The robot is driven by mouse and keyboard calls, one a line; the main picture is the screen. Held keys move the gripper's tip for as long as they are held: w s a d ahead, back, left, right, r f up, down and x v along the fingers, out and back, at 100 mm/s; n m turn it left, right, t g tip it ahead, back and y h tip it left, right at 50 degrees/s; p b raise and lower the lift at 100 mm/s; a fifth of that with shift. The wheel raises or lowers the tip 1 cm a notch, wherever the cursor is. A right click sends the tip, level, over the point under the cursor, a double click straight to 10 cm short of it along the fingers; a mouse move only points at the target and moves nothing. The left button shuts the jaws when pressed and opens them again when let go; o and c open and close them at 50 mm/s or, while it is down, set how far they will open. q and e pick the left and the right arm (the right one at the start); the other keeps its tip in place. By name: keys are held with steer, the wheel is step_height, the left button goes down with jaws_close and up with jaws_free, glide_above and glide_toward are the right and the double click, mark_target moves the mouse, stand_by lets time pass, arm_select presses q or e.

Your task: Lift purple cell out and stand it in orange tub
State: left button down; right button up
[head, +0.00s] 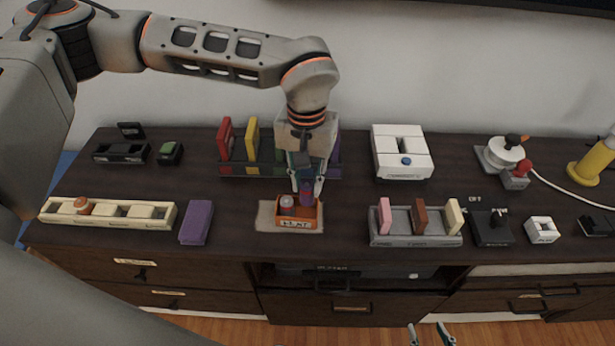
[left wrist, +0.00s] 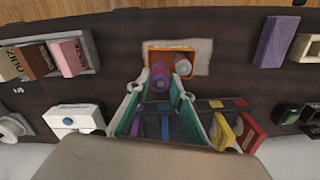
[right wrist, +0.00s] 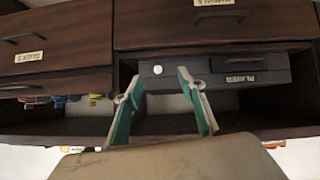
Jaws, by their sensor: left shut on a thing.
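My left gripper (head: 306,181) is shut on the purple cell (head: 306,194), a small upright cylinder. It also shows between the fingertips in the left wrist view (left wrist: 160,82). The cell is over the right part of the orange tub (head: 299,224), its lower end at or inside the opening; I cannot tell whether it touches the floor. A pale grey-topped cell (head: 287,203) stands in the tub's left part. My right gripper (right wrist: 165,88) is open and empty, low in front of the cabinet drawers.
The tub rests on a beige mat (head: 264,218). Behind my left gripper is a rack with coloured upright slabs (head: 252,140). A purple block (head: 197,222) lies left of the mat, and a grey rack with three slabs (head: 415,228) stands to the right.

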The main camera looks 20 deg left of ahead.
mark_target(307, 198)
arm_select(q)
steer(key=shift+f, duration=0.45)
steer(key=shift+f+b, duration=0.45)
steer(key=shift+f, duration=0.35)
steer(key=shift+f+b, duration=0.5)
steer(key=shift+f, duration=1.15)
arm_select(e)
steer(key=shift+w+d+f, duration=0.35)
steer(key=shift+f, duration=0.25)
steer(key=shift+r, duration=0.1)
arm_select(q)
steer(key=c, duration=1.7)
jaws_free()
